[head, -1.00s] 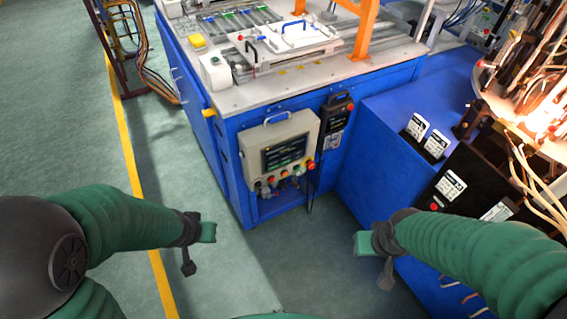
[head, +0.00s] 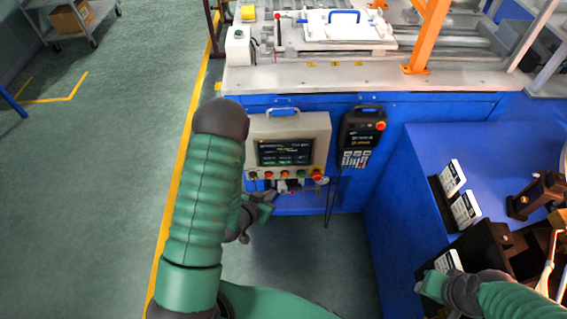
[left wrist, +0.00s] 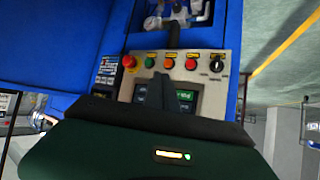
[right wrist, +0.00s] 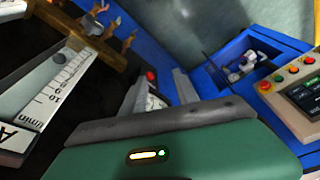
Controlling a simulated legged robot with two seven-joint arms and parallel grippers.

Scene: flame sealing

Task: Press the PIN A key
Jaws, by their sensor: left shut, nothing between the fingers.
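The control panel (head: 253,128), a pale box with a dark lit screen (head: 285,152) and a row of coloured buttons, hangs on the blue machine's front. I cannot read a PIN A key in any view; the labels are too small. My left gripper (head: 266,203) is shut and empty, below the panel's lower left in the head view. My right gripper (right wrist: 158,80) is open and empty at the lower right of the head view (head: 422,284), apart from the panel.
A dark handheld pendant (head: 362,138) with keys and a red button hangs right of the panel, its cable dangling. A blue cabinet (head: 400,190) projects at the right, carrying white-faced gauges (head: 465,210). Open floor (head: 120,130) lies to the left.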

